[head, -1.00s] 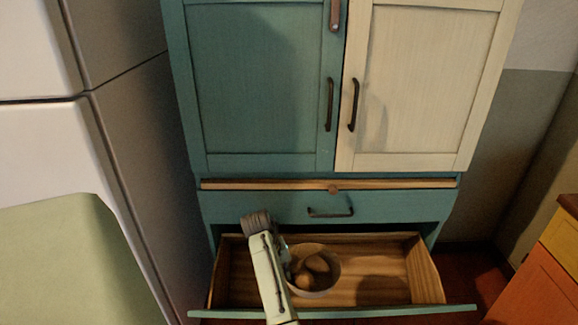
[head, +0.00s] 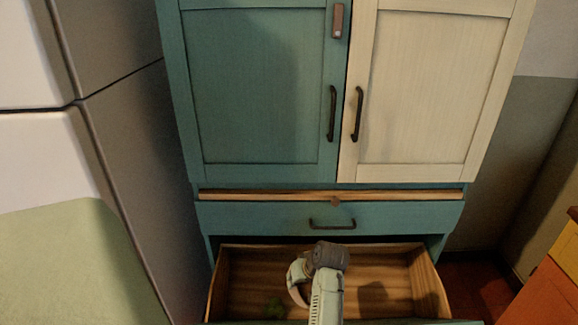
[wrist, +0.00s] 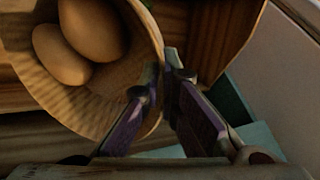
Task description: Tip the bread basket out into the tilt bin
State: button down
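In the wrist view the bread basket (wrist: 35,80) is a round, pale, ribbed bowl with two brown rolls (wrist: 90,28) inside. My gripper (wrist: 160,75) has its two fingers close together at the basket's rim, one on each side of the wall, and looks shut on it. I cannot make out a separate tilt bin.
The drawer belongs to a teal and cream cabinet (head: 260,100); its upper doors and upper drawer (head: 270,216) are shut. A grey and white unit stands left, an orange cabinet (head: 550,300) right.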

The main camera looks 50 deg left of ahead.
jog(key=shift+w+d+r+g+y, duration=0.2)
jog(key=shift+d+r+g+y, duration=0.15)
jog(key=shift+y, duration=0.45)
jog(key=shift+w+d+f+y+b, duration=0.1)
jog(key=shift+y+b, duration=0.3)
jog(key=shift+b, duration=0.1)
jog(key=y+b, duration=0.1)
jog(key=d+g+y+b, duration=0.1)
jog(key=w+d+y+b, duration=0.1)
jog(key=b, duration=0.1)
jog(key=shift+d+r+m+g+y, duration=0.1)
jog(key=shift+r+m+g+y, duration=0.2)
jog(key=shift+m+g+y, duration=0.1)
jog(key=y+b, duration=0.1)
jog(key=d+y+b, duration=0.1)
jog(key=b, duration=0.1)
jog(key=shift+w+r+g, duration=0.1)
jog(key=shift+w+g, duration=0.15)
jog(key=shift+g, duration=0.1)
jog(key=y+b, duration=0.1)
jog(key=d+y+b, duration=0.1)
jog(key=b, duration=0.3)
jog(key=shift+w+d+f+m+g+y, duration=0.2)
jog(key=shift+w+d+m+g+y, duration=0.1)
jog(key=shift+y, duration=0.1)
jog(key=shift+w+d+r+y+b, duration=0.15)
jog(key=shift+y+b, duration=0.25)
jog(key=shift+b, duration=0.3)
